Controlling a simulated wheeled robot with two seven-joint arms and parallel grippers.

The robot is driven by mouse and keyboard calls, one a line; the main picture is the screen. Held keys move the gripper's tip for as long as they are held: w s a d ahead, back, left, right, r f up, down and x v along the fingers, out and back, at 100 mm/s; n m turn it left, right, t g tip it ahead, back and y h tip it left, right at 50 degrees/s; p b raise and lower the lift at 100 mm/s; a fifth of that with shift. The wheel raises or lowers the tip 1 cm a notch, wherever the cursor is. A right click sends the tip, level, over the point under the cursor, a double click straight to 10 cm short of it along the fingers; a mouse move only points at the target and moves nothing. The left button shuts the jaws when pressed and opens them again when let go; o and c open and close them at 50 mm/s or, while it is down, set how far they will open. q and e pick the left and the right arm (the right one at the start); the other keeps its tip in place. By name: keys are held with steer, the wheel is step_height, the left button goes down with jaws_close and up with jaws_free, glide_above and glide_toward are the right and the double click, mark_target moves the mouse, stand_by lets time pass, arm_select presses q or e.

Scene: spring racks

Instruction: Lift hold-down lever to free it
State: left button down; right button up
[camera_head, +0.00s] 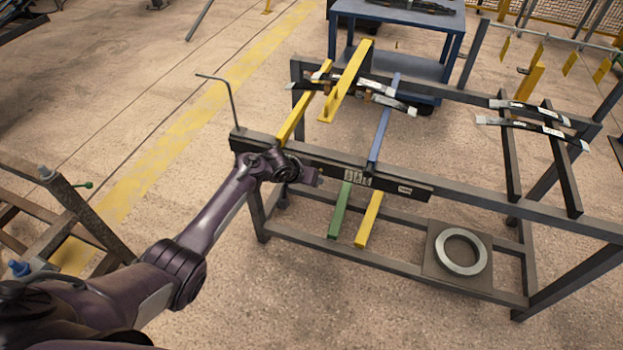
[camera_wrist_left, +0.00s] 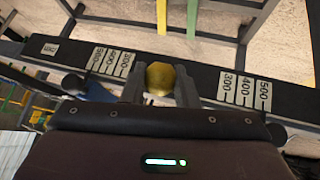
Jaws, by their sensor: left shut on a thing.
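My left gripper (camera_head: 316,178) is at the front beam (camera_head: 400,187) of the spring rack. In the left wrist view, my left gripper (camera_wrist_left: 160,85) is shut on a rounded yellow knob (camera_wrist_left: 161,77), between two number scales on the beam. The knob is hidden in the head view, and I cannot tell which bar it joins. Behind it, a yellow bar (camera_head: 306,103) and a wider yellow lever (camera_head: 347,80) run across the rack. Dark leaf springs (camera_head: 365,88) lie across the bars. My right gripper is not in view.
A blue bar (camera_head: 384,118) crosses the rack. Green (camera_head: 340,210) and yellow (camera_head: 369,219) bars hang below the front beam. More leaf springs (camera_head: 532,127) lie at right. A metal ring (camera_head: 461,236) sits on the lower shelf. A bent rod (camera_head: 229,99) rises at the left corner.

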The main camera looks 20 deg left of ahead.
arm_select(q)
steer(key=shift+w+r, duration=0.3)
steer(key=shift+r, duration=0.1)
steer(key=c, duration=1.5)
jaws_free()
steer(key=o, duration=0.3)
steer(key=shift+f, duration=0.1)
steer(key=shift+o, duration=0.3)
steer(key=shift+s+f, duration=0.15)
steer(key=shift+f, duration=0.05)
steer(key=p+v, duration=0.1)
steer(key=v, duration=0.7)
